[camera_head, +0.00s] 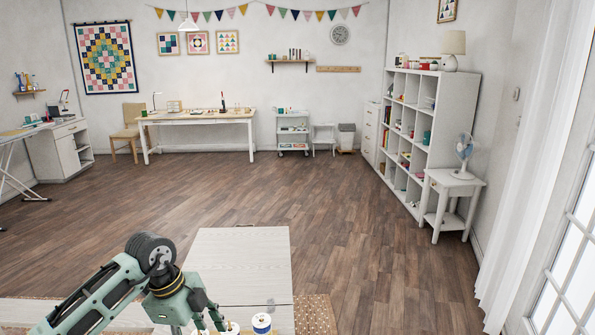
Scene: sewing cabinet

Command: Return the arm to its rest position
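My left arm comes in from the lower left and bends down at its black joint. My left gripper (208,322) points down over the near part of the pale wooden cabinet top (240,255). Its fingers are small and partly cut off by the bottom edge, so I cannot tell whether they are open or shut. A white spool with a blue top (262,323) stands just right of the gripper. A small white and yellowish thing (232,327) is right beside the fingers; I cannot tell whether they touch. My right gripper is not in view.
The cabinet stands by a patterned rug (314,315). Beyond it the wooden floor (270,190) is wide and clear. A white table (200,117) is at the back wall. A cube shelf (420,125) and a side table with a fan (452,183) stand on the right.

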